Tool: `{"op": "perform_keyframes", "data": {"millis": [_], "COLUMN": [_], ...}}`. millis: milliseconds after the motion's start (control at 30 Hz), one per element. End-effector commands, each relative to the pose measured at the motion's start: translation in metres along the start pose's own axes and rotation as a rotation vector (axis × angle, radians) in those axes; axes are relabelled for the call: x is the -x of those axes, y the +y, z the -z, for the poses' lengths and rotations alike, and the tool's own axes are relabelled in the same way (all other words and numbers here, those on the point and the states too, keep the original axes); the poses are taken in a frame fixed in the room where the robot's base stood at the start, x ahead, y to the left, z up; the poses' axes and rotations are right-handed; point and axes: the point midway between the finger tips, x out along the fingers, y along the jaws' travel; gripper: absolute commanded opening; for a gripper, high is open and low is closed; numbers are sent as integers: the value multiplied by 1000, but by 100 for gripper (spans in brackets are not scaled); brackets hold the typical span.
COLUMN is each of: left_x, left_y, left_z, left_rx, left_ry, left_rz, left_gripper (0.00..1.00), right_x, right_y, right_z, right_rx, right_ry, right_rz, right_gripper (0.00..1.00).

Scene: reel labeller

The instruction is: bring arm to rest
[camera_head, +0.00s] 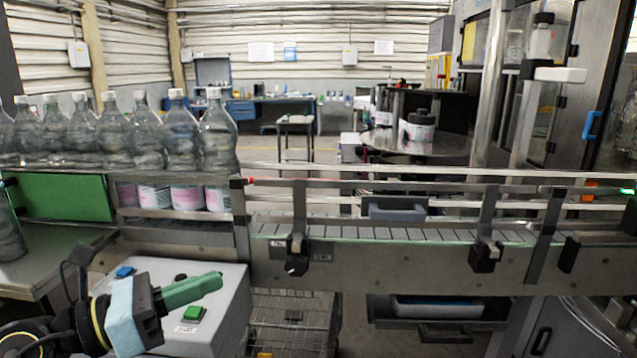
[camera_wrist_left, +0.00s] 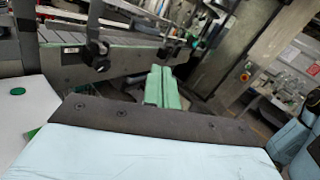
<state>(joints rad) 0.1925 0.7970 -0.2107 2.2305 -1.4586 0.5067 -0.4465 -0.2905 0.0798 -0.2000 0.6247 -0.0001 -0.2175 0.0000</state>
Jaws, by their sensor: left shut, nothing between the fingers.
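My left gripper (camera_head: 218,278) comes in at the lower left of the head view. Its green fingers are shut together with nothing between them, and they point right over the grey control box (camera_head: 228,322). In the left wrist view the shut green fingers (camera_wrist_left: 163,88) point away from the camera, below the conveyor. The control box has a green button (camera_head: 193,313) and a blue button (camera_head: 125,272); the fingers appear above the green button, and I cannot tell the gap. My right gripper is in neither view.
A conveyor (camera_head: 400,255) with metal rails crosses the middle. Several clear bottles (camera_head: 170,135) stand in a row at the left behind a green panel (camera_head: 65,197). A round dark turntable (camera_head: 410,145) stands at the back right. A wire basket (camera_head: 292,318) is under the conveyor.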

Motion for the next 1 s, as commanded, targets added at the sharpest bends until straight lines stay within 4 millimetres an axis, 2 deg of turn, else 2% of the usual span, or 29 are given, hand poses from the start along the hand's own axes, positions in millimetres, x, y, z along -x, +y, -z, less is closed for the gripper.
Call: {"op": "perform_keyframes", "data": {"millis": [67,200,267,367,467,500,567,600,700,800,900,933,1000], "left_x": [2,23,37,64,93,105,122,132,153,167,177,179,184], "left_y": [-5,14,29,54,74,78,78,75,53,24,-8,-18,-42], "left_z": [-13,-27,-23,2,46,69,107,134,195,241,274,283,300], "left_rx": [229,643,825,1130,1429,1546,1718,1827,2064,2230,2354,-2370,-2267], "left_ry": [-199,-528,-659,-860,-1042,-1107,-1197,-1249,-1346,-1396,-1415,1407,1304], "left_rz": [-13,-98,-158,-289,-459,-539,-671,-768,-1014,-1235,-1438,1488,1508], "left_gripper": [0,0,0,0,0,0,0,0,0,0,0,0,0], "right_x": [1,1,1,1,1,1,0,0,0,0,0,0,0], "right_y": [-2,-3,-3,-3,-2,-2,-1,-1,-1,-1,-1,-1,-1], "right_z": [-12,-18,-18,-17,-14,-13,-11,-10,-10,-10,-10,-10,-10], "right_rx": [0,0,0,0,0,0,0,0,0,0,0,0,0], "right_ry": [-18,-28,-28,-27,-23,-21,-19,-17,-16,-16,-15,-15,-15], "right_rz": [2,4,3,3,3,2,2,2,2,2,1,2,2], "right_gripper": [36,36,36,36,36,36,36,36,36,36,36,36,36]}}
